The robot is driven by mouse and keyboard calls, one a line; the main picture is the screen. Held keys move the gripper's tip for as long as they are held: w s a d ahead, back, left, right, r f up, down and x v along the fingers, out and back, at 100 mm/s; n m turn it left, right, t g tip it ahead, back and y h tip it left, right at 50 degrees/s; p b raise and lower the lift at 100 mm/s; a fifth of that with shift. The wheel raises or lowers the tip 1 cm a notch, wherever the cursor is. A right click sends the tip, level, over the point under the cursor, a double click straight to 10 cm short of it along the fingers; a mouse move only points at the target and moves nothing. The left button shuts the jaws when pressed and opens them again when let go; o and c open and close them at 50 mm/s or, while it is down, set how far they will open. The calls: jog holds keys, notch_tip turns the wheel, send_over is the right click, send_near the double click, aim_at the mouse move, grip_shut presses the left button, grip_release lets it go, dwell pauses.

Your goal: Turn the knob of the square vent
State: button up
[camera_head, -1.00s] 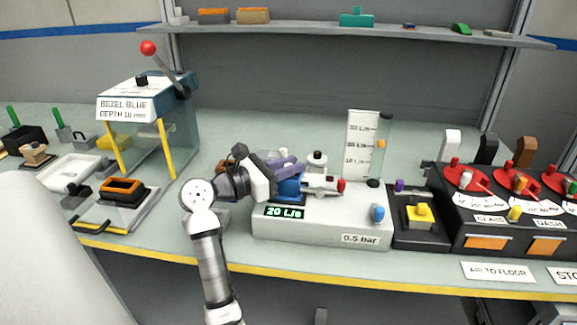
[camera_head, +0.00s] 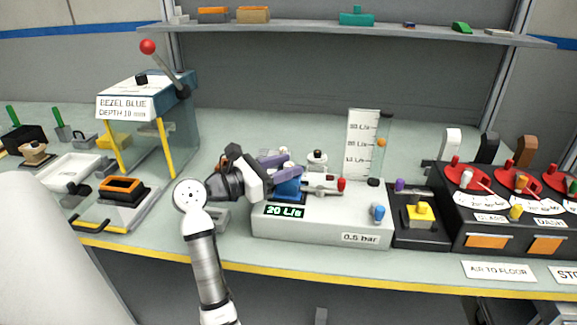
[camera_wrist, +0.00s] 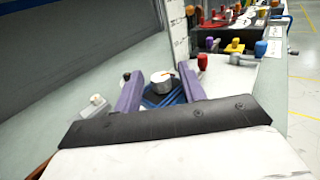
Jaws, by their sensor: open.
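The square vent shows in the wrist view as a dark blue square block (camera_wrist: 151,100) with a round silver knob (camera_wrist: 161,83) on top. The knob has a small orange mark. In the head view the blue block (camera_head: 291,188) sits on the left part of the light grey test unit, and my gripper mostly hides its knob. My gripper (camera_head: 283,166) is open, with purple fingers. In the wrist view its fingers (camera_wrist: 160,76) stand on either side of the knob, with gaps showing. I cannot tell how far down the fingers reach.
The test unit (camera_head: 320,229) carries a "20 L/s" display, a red-ended valve (camera_head: 341,184), a blue knob (camera_head: 378,212) and a clear scale tube (camera_head: 384,150). A white round piece (camera_head: 317,160) stands close behind. A lever press (camera_head: 150,120) is at left; a black dial panel (camera_head: 470,230) at right.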

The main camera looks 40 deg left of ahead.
jog(key=b+v, duration=0.3)
jog(key=v, duration=0.9)
jog(key=shift+s, duration=0.25)
